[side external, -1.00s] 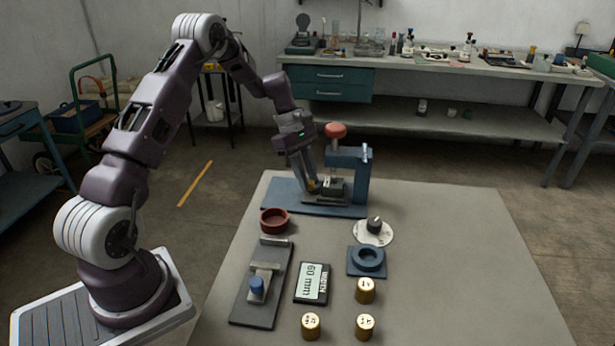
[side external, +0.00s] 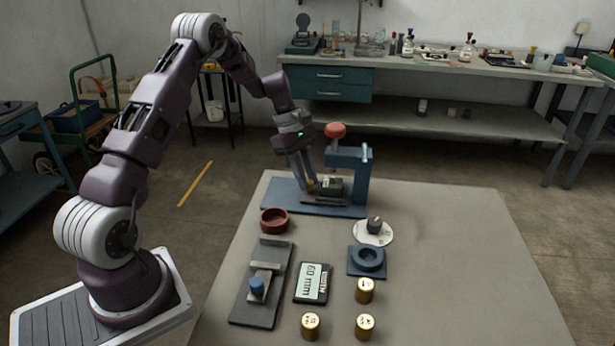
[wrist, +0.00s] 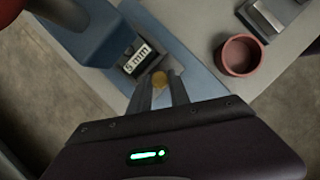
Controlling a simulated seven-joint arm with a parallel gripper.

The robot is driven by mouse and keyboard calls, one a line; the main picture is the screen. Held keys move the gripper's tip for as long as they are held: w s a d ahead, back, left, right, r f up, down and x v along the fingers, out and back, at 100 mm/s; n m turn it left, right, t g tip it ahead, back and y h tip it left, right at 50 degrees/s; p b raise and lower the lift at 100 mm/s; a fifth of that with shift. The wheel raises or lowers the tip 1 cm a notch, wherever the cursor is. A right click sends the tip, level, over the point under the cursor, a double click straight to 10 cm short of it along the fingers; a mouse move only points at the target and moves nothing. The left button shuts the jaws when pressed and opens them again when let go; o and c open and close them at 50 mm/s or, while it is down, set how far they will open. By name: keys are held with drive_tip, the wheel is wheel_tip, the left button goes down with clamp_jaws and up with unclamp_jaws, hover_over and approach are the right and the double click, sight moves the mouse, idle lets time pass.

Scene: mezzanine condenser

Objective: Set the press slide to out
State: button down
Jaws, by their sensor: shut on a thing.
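The blue press (side external: 360,178) stands at the back left of the table, with a red knob (side external: 336,130) on top and a flat blue base (side external: 283,198). Its slide carries a dark block (side external: 331,184), partly under the press arm. In the wrist view the block has a "5 mm" label (wrist: 137,60). A small yellow-brown knob (wrist: 159,78) sits at the slide's near end. My gripper (wrist: 158,88) is shut on this knob, low over the base; it also shows in the side view (side external: 307,187). The fingers hide part of the slide.
A red round dish (side external: 274,221) sits close to the base. Nearby are a grey fixture with a blue knob (side external: 257,287), a "60 mm" display (side external: 312,283), a dial (side external: 374,227), a blue ring holder (side external: 367,261) and several brass weights (side external: 365,291). The table's right side is clear.

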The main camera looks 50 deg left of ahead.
drive_tip(key=s+a, duration=0.7)
drive_tip(key=shift+s+a, duration=0.35)
drive_tip(key=c, duration=1.4)
unclamp_jaws()
drive_tip(key=shift+a, duration=0.1)
drive_tip(key=shift+c, duration=0.2)
drive_tip(key=shift+o, duration=1.2)
